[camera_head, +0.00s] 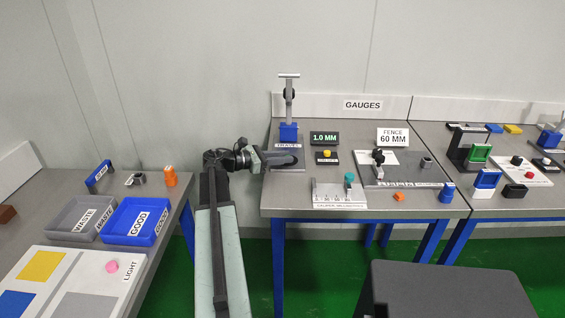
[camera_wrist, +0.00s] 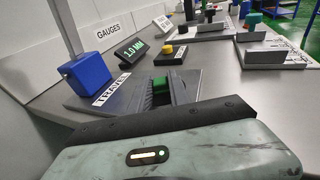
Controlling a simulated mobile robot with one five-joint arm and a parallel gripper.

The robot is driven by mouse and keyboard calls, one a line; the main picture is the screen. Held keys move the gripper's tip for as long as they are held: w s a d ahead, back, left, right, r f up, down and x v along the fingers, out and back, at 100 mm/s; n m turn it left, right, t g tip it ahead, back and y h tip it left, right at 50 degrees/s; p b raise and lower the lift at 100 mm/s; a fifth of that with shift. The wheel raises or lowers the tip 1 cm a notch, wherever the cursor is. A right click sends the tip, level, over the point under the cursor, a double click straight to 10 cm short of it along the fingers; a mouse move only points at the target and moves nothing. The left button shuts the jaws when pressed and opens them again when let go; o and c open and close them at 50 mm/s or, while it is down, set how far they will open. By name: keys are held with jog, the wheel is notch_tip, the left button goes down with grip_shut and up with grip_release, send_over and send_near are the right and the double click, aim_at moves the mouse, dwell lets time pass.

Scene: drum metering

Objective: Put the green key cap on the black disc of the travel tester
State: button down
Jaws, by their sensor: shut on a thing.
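The green key cap (camera_wrist: 161,84) shows between my fingers in the wrist view, and my gripper (camera_wrist: 170,88) is shut on it. In the head view my gripper (camera_head: 280,158) reaches in from the left, low over the front of the travel tester (camera_head: 289,146); I cannot make out the cap there. The tester has a dark base plate with a TRAVEL label, a blue block (camera_wrist: 88,75) and a grey post behind. The block stands to the left of my fingers in the wrist view. I cannot make out the black disc; my fingers cover part of the plate.
Right of the tester are a 1.0 MM display (camera_head: 324,138), a yellow button (camera_head: 327,153) and a caliper block (camera_head: 339,193). A fence fixture (camera_head: 400,169) stands farther right. The GAUGES board (camera_head: 363,105) runs behind. Blue and grey bins sit on the left table.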

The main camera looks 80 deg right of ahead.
jog(key=c, duration=1.2)
grip_release()
jog(key=shift+c, duration=0.2)
jog(key=shift+r, duration=0.25)
jog(key=f+p+v, duration=0.1)
jog(key=v, duration=0.6)
jog(key=shift+w+r, duration=0.2)
jog(key=shift+r, duration=0.15)
jog(key=shift+a, duration=0.1)
